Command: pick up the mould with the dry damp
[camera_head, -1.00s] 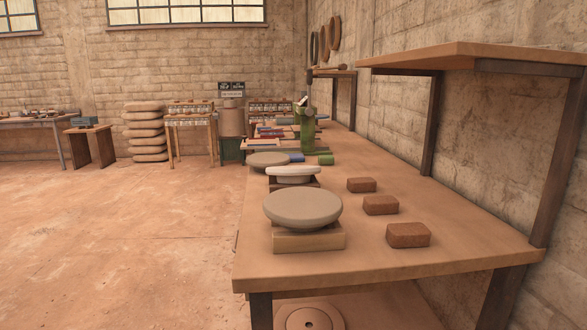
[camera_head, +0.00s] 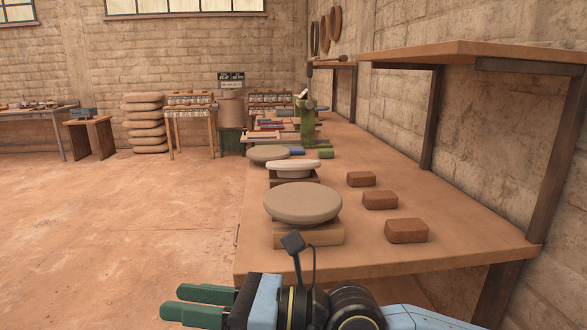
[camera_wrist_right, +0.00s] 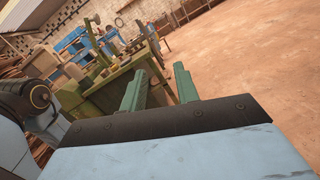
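A round beige disc (camera_head: 302,202) rests on a light wooden block (camera_head: 308,234) near the front of the bench. Behind it a white disc (camera_head: 293,168) sits on a darker block (camera_head: 278,179), and a flat grey-brown disc (camera_head: 268,153) lies farther back. I cannot tell which of these is the mould, or how damp any is. My right gripper (camera_head: 166,302) is low, in front of the bench and left of its front corner, apart from everything. Its green fingers are apart and empty, as the right wrist view (camera_wrist_right: 157,76) also shows. My left gripper is out of view.
Three reddish-brown blocks (camera_head: 380,200) stand in a row on the right of the bench (camera_head: 450,225). A raised shelf (camera_head: 480,54) overhangs its right side. A green device (camera_head: 307,122) stands farther back. The floor to the left is clear.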

